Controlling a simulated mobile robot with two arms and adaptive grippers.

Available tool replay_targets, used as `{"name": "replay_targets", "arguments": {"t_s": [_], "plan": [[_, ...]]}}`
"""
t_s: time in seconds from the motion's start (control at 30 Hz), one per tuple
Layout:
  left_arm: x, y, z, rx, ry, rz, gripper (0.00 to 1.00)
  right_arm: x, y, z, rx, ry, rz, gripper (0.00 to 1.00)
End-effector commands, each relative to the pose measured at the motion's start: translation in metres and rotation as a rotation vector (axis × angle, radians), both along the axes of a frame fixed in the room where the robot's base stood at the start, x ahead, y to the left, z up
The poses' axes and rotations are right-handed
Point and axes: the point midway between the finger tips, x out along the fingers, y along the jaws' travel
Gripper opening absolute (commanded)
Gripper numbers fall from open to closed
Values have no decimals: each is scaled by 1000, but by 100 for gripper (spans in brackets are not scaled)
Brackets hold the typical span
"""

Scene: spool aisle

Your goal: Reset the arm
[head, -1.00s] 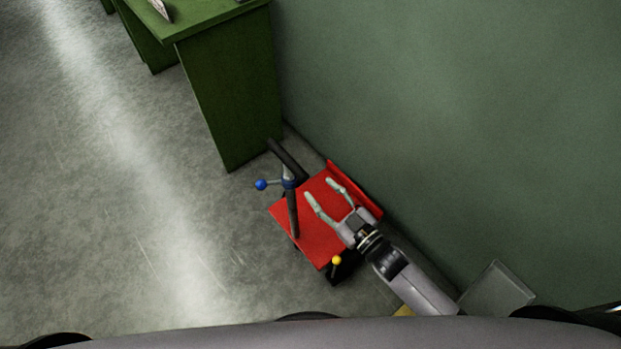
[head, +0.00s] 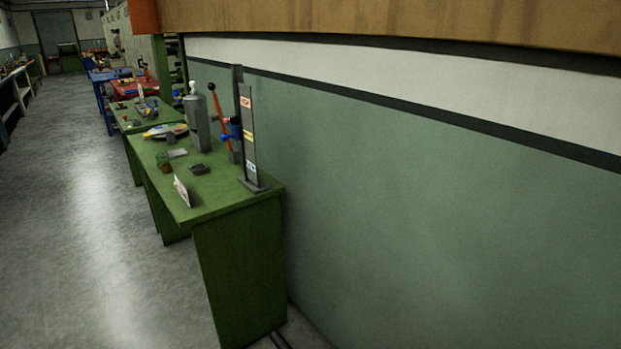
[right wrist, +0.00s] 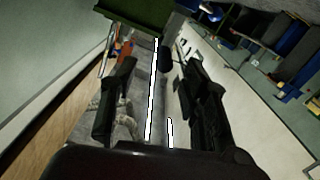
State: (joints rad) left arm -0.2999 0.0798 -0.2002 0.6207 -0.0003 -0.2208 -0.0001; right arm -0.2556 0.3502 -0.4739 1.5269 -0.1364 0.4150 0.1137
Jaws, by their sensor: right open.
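In the right wrist view, my right gripper (right wrist: 153,80) shows as dark parts on both sides with a wide gap between them. It looks open, with nothing visible between its fingers. Its fine outline is hard to read against the dark shapes behind. Neither arm shows in the head view, and my left gripper is in neither view.
A green bench (head: 250,260) stands against the green wall (head: 430,200), bearing a grey canister (head: 197,122), a small card (head: 182,190) and a stand with labels (head: 248,135). More benches recede behind it. The floor (head: 95,230) at left is clear.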

Motion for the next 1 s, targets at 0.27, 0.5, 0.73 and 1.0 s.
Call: {"name": "replay_targets", "arguments": {"t_s": [0.27,0.5,0.73,1.0], "plan": [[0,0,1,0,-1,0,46,-36,-70,-163,-177,405,-211,42],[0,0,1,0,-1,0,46,-150,-128,-296,-324,849,-373,42],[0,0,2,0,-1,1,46,-283,-149,-362,-416,1223,-454,42],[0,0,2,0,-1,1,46,-348,-151,-377,-451,1391,-474,42]]}}
